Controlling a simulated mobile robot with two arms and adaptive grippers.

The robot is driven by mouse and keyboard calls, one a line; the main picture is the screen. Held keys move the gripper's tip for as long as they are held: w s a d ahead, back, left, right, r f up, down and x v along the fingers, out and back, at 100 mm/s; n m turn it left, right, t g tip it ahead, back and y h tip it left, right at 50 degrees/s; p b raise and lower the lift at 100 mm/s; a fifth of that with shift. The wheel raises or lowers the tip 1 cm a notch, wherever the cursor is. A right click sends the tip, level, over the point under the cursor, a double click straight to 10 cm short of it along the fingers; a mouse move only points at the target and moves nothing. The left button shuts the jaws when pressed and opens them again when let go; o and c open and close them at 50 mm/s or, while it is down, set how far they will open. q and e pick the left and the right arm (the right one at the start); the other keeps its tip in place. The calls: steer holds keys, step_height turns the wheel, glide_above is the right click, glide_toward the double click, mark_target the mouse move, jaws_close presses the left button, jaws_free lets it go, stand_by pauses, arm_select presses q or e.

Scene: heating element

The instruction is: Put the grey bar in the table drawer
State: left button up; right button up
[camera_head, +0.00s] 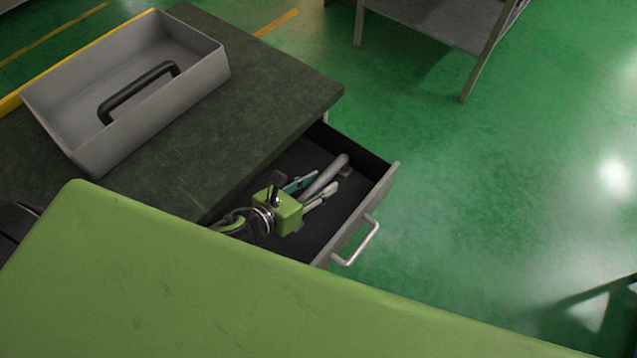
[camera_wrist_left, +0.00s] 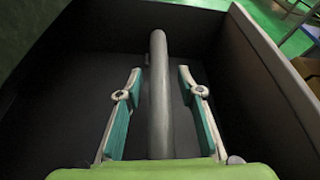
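The table drawer (camera_head: 335,222) is pulled out from the dark-topped table (camera_head: 235,125); its dark inside also fills the left wrist view (camera_wrist_left: 85,75). The grey bar (camera_head: 331,172) is inside the drawer. In the left wrist view the bar (camera_wrist_left: 159,90) runs lengthwise between the fingers, with a gap on each side. My left gripper (camera_head: 315,190) is inside the drawer area, open around the bar, and its green-padded fingers show in the left wrist view (camera_wrist_left: 161,85). The bar's near end is hidden behind my gripper body. My right gripper is not in view.
A grey open tray (camera_head: 205,75) with a black handle-shaped piece (camera_head: 138,90) stands on the table at left. The drawer's walls are close around my left gripper. A metal handle (camera_head: 358,243) is on the drawer front.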

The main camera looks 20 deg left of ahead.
arm_select(q)
steer(key=shift+r, duration=0.25)
steer(key=shift+s+a, duration=0.1)
steer(key=shift+s, duration=0.2)
steer(key=v, duration=1.1)
steer(key=shift+b, duration=0.4)
steer(key=shift+s+r, duration=0.1)
steer(key=shift+r, duration=0.05)
